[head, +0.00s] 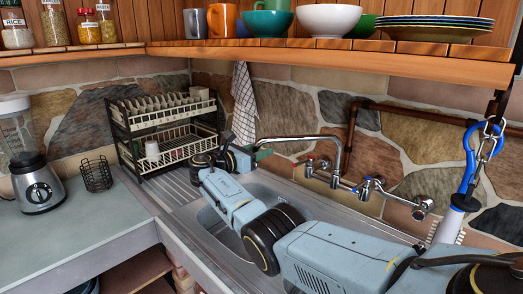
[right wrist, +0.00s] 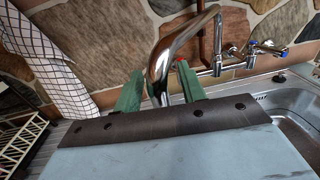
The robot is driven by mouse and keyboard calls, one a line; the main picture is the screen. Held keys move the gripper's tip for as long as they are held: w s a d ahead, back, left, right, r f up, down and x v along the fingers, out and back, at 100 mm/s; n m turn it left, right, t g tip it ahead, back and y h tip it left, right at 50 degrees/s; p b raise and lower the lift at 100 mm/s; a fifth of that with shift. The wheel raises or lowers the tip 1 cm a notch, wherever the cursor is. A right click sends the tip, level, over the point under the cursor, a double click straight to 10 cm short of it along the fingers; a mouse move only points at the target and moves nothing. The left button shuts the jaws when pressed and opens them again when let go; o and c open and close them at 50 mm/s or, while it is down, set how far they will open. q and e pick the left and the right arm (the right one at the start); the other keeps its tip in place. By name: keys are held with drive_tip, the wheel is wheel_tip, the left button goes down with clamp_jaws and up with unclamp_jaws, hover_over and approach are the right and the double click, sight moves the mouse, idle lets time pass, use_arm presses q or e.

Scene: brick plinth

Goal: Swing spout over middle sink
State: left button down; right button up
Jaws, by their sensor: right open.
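The chrome spout (head: 305,138) rises from the wall-mounted tap and runs left over the sink's left end in the head view. My right gripper (head: 258,150) is at the spout's free end. In the right wrist view, the spout (right wrist: 175,50) comes down between the two green fingers of the right gripper (right wrist: 160,92), which are apart on either side of it. Contact cannot be made out. The steel sink basin (head: 209,222) is partly hidden under my right arm; part of a basin also shows in the right wrist view (right wrist: 297,112). My left gripper is not in view.
Tap handles (head: 372,185) stand right of the spout. A dish rack (head: 165,135) stands left, and a checked towel (head: 243,105) hangs behind. A wooden shelf (head: 350,57) with crockery overhangs the sink.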

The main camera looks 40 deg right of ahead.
drive_tip(key=a, duration=1.2)
drive_tip(key=shift+a+b, duration=0.15)
drive_tip(key=shift+b, duration=0.25)
